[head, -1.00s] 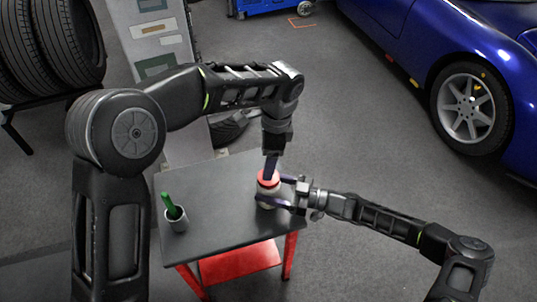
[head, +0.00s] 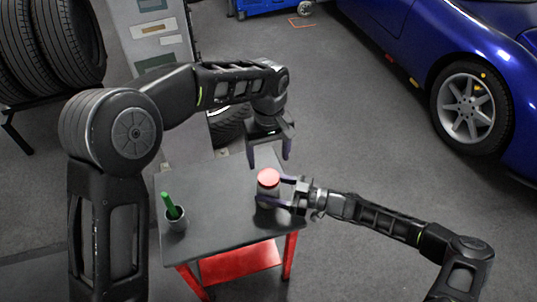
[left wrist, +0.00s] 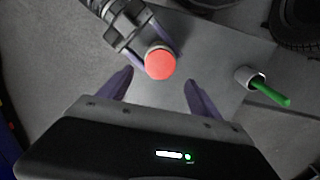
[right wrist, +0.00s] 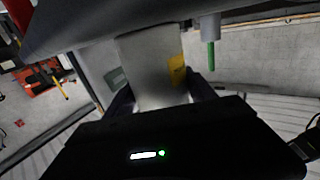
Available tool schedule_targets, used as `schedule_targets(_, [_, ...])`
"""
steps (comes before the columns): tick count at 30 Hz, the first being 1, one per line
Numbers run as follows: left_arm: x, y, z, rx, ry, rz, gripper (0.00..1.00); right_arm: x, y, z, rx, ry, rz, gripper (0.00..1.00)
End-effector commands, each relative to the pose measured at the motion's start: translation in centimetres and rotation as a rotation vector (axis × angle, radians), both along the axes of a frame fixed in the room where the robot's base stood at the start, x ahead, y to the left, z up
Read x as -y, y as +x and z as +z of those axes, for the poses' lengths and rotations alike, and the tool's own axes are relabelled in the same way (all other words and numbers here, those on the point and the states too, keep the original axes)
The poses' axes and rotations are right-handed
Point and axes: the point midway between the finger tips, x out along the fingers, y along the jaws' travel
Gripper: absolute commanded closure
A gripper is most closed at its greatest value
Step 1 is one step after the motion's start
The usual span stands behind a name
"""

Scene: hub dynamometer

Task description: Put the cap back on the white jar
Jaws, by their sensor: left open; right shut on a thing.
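The white jar (head: 266,191) stands near the right side of the small table in the head view. Its red cap (head: 268,176) sits on top of the jar's mouth and looks level; whether it is screwed tight I cannot tell. My right gripper (head: 274,192) is shut around the jar body from the right. In the right wrist view the jar (right wrist: 148,65) fills the space between the fingers, with a yellow patch on its side. My left gripper (head: 269,159) is open and empty above the cap, pointing down. The left wrist view shows the cap (left wrist: 160,63) beyond its spread fingers.
A grey cup (head: 175,221) holding a green stick (head: 168,203) stands at the table's left. The dark table top (head: 220,226) is clear between cup and jar. A tyre rack, a grey cabinet (head: 157,40) and a blue car (head: 420,45) stand farther off.

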Motion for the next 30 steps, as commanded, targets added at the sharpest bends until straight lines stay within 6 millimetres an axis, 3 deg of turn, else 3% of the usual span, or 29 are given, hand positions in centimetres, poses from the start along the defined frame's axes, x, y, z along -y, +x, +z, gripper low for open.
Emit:
schedule_targets(11, [0.0, -0.1, -0.9, -0.003, 0.002, -0.003, 0.26, 0.0, 0.0, 0.0, 0.000, 0.000, 0.001, 1.00])
schedule_targets(24, [0.0, -0.1, -6.6, -0.003, 0.001, -0.003, 0.26, 0.0, 0.0, 0.0, 0.000, 0.000, 0.001, 1.00])
schedule_targets(30, [0.0, 0.0, -7.9, 0.000, 0.001, -0.004, 0.26, 0.0, 0.0, 0.0, 0.000, 0.000, 0.000, 1.00])
